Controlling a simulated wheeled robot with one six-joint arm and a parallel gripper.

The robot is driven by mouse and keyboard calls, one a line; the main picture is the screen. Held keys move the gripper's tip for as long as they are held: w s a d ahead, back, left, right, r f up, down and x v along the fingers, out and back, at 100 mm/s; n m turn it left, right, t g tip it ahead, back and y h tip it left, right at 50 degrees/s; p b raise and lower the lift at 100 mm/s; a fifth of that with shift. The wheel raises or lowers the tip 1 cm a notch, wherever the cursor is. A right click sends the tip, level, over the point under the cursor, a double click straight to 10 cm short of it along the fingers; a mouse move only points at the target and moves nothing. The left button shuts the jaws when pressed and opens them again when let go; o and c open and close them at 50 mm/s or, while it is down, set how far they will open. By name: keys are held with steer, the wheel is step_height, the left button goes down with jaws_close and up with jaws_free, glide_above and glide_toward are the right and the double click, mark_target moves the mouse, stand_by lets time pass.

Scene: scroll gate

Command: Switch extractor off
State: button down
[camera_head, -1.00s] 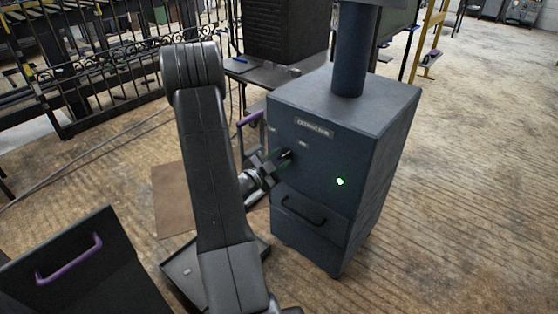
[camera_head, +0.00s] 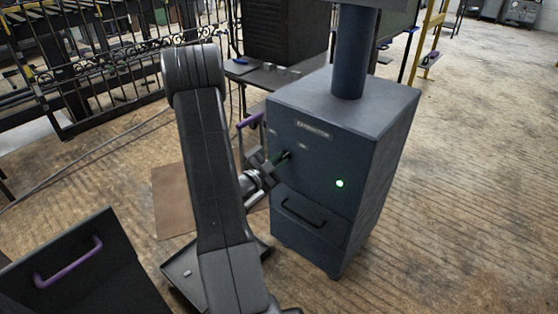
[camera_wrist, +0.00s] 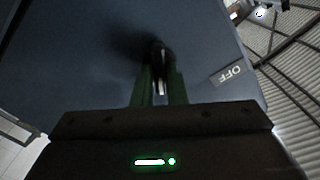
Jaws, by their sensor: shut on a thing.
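The extractor (camera_head: 320,165) is a dark blue-grey cabinet with a nameplate, a thick pipe on top and a lit green lamp (camera_head: 340,183) on its front. My gripper (camera_head: 284,157) is at the upper left of that front face. In the wrist view my gripper (camera_wrist: 160,88) has its green fingers shut on a dark knob (camera_wrist: 161,56) with a pale mark. An OFF label (camera_wrist: 230,73) is on the panel to the right of the knob in that view. In the head view my gripper mostly hides the knob.
A black drawer handle (camera_head: 303,212) is low on the extractor's front. A dark box with a purple handle (camera_head: 68,262) stands at the lower left. A dark tray (camera_head: 183,277) and a brown mat (camera_head: 172,200) lie on the floor. Floor to the right is clear.

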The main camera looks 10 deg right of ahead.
steer(key=n+p, duration=0.2)
steer(key=n, duration=0.5)
steer(key=shift+r+p, duration=0.1)
steer(key=shift+p, duration=0.25)
steer(key=n+p, duration=0.2)
steer(key=n, duration=0.2)
steer(key=shift+w+a, duration=0.1)
steer(key=shift+n+p, duration=0.65)
steer(key=shift+n, duration=1.05)
steer(key=c, duration=1.5)
jaws_free()
steer(key=shift+o, duration=0.2)
steer(key=shift+a, duration=0.1)
steer(key=p+v, duration=0.1)
steer(key=v, duration=1.2)
steer(key=shift+s+a+p, duration=0.25)
steer(key=shift+p, duration=0.05)
